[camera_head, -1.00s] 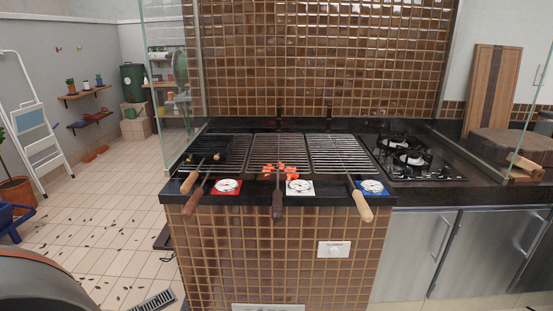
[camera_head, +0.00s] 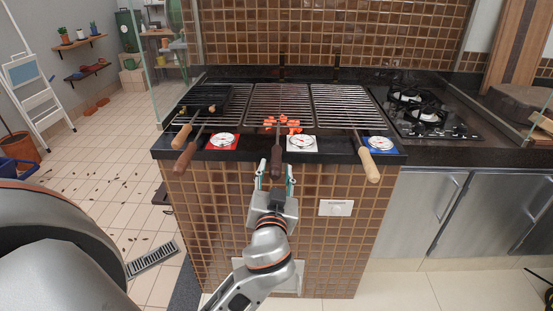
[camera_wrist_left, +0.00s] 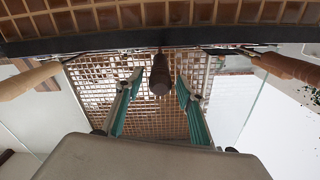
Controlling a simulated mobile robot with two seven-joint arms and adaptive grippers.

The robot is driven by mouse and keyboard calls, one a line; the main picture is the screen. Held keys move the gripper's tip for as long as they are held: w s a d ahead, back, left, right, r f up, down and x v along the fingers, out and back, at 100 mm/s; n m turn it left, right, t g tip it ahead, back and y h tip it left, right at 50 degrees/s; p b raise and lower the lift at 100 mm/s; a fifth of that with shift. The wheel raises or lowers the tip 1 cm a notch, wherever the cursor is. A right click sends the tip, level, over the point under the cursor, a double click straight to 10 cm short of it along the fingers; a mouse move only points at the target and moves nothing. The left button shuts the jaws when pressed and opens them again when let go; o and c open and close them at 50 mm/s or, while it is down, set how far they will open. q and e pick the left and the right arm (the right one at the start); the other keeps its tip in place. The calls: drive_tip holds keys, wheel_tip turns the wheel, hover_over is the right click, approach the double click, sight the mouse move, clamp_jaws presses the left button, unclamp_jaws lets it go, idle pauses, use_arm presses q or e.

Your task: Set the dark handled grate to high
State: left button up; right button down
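The middle grate (camera_head: 281,100) lies over the grill, and its dark brown handle (camera_head: 277,161) juts out past the front edge of the counter. The handle's end (camera_wrist_left: 160,80) also shows in the left wrist view. My left gripper (camera_head: 275,174) is open in front of the counter, just below the handle's end. In the left wrist view its fingers (camera_wrist_left: 160,84) stand apart on either side of the handle's end, with gaps showing. My right gripper is not in view.
The left grate has a reddish-brown handle (camera_head: 184,160); a small basket (camera_head: 206,99) with a tan handle lies on it. The right grate has a light wooden handle (camera_head: 369,165). Red, white (camera_head: 302,144) and blue dials line the counter edge. A gas cooktop (camera_head: 430,112) is at right.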

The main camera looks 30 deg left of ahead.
sight(276, 160)
use_arm(q)
drive_tip(key=x, duration=0.4)
drive_tip(key=shift+w+a+f, duration=0.1)
drive_tip(key=shift+w+a, duration=0.25)
drive_tip(key=shift+w, duration=0.3)
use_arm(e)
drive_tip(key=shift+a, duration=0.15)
